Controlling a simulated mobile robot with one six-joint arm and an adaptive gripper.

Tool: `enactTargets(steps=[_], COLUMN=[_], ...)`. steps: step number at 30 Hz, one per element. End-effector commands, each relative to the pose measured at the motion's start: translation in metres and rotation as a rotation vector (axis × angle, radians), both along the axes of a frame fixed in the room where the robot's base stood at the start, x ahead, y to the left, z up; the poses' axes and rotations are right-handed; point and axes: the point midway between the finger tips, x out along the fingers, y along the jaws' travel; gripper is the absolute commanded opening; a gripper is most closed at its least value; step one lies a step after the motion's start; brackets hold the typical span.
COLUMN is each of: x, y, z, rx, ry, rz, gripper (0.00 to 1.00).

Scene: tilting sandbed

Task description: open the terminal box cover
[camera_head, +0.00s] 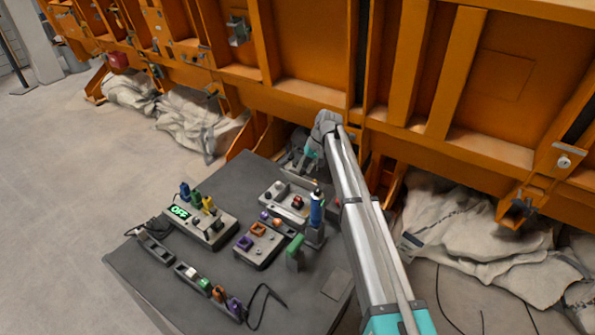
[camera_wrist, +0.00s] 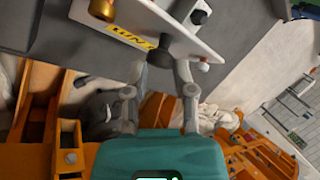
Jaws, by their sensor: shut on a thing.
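A pale box with a red knob (camera_head: 287,200) stands at the back of the dark table; I cannot tell for sure that it is the terminal box. In the wrist view a white panel (camera_wrist: 155,18) with a yellow label shows close up, tilted. My gripper (camera_wrist: 161,62) has its two fingers at the panel's lower edge, around a small dark part (camera_wrist: 160,54), and is shut on it. Whether this part belongs to a cover is unclear. In the head view my gripper (camera_head: 304,162) is behind the pale box, partly hidden by my arm.
The orange steel frame (camera_head: 290,95) rises close behind the table. Pale sacks (camera_head: 470,235) lie below it.

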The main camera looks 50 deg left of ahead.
Motion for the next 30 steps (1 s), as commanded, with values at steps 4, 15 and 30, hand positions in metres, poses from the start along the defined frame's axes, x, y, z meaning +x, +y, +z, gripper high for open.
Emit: enactTargets(steps=[4, 15, 30], x=[0.025, 0.043, 0.04], y=[0.003, 0.008, 0.011], z=[-0.005, -0.011, -0.009], rx=[-0.01, -0.014, -0.011], ry=[-0.022, -0.019, -0.016], rz=[-0.008, 0.0, 0.004], gripper=[0.0, 0.13, 0.69])
